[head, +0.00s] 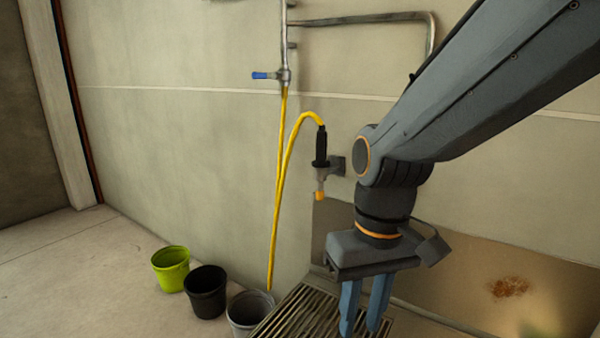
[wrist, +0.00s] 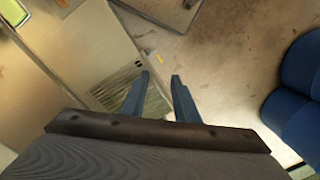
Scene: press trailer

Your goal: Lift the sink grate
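The sink grate (head: 308,314) is a slatted metal grate at the bottom middle of the head view, partly hidden by my gripper. It also shows in the wrist view (wrist: 119,88), left of the fingers. My gripper (head: 361,325) points down over the grate's right part in the head view. Its two blue fingers (wrist: 158,80) are spread with a gap between them, and nothing is held. I cannot tell how high the fingertips are above the grate.
A green bucket (head: 171,268), a black bucket (head: 206,291) and a grey bucket (head: 247,312) stand left of the grate. A yellow hose (head: 277,200) hangs on the wall. A blue seat (wrist: 298,85) is at the right in the wrist view.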

